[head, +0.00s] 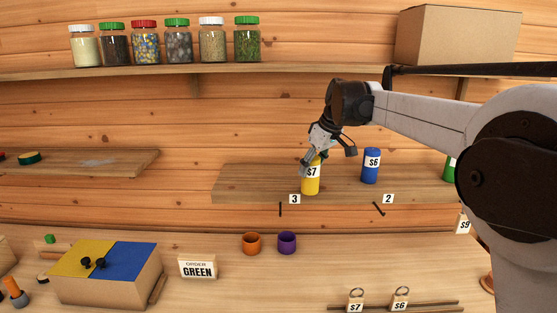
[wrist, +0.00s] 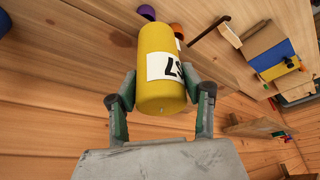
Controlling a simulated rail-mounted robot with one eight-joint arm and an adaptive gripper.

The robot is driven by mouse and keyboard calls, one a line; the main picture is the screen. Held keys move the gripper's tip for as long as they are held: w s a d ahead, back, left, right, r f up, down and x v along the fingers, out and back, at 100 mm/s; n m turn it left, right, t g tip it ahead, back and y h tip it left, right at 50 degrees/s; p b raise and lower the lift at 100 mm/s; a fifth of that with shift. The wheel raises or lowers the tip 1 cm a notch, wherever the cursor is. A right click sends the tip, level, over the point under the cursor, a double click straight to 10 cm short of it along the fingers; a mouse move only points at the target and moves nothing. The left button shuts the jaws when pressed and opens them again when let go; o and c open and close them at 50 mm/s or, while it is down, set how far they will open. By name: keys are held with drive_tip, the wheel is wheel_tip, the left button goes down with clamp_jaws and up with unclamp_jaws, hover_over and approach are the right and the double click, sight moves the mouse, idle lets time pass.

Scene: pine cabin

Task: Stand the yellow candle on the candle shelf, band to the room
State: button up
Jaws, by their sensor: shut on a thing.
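The yellow candle (head: 311,184) is upright at the candle shelf (head: 240,186), above the label 3. Its white band reads $7 and faces the room in the head view. My gripper (head: 312,164) reaches down from the upper right and is shut on the candle's upper part. In the wrist view the yellow candle (wrist: 160,85) lies between the two fingers of my gripper (wrist: 160,95), with part of its band showing. I cannot tell whether its base touches the shelf.
A blue candle (head: 371,168) with band $6 stands right of it, and a green candle (head: 449,168) stands farther right, partly behind my arm. Orange (head: 252,244) and purple (head: 287,243) cups stand on the counter below. Jars (head: 146,46) line the upper shelf.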

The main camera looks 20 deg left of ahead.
drive_tip(key=w+a+p, duration=0.1)
drive_tip(key=a, duration=0.3)
drive_tip(key=w+a+p, duration=0.1)
drive_tip(key=w+a, duration=0.1)
drive_tip(key=a, duration=0.1)
drive_tip(key=w+a+p, duration=0.1)
drive_tip(key=w+a, duration=0.1)
drive_tip(key=a, duration=0.2)
drive_tip(key=shift+w+a, duration=0.25)
drive_tip(key=shift+a, duration=0.1)
drive_tip(key=shift+d+f+p, duration=0.15)
drive_tip(key=shift+f+p, duration=0.15)
drive_tip(key=shift+p, duration=0.05)
drive_tip(key=shift+f, duration=0.15)
drive_tip(key=o, duration=1.3)
drive_tip(key=shift+o, duration=0.2)
drive_tip(key=shift+s+d+r+b, duration=0.2)
drive_tip(key=shift+r+b, duration=0.25)
drive_tip(key=shift+r, duration=0.2)
drive_tip(key=s+d+b, duration=0.1)
drive_tip(key=d, duration=0.2)
drive_tip(key=s+d, duration=0.2)
drive_tip(key=d, duration=0.2)
drive_tip(key=s+d+b, duration=0.1)
drive_tip(key=s+d, duration=0.1)
drive_tip(key=d, duration=0.2)
drive_tip(key=shift+b, duration=0.35)
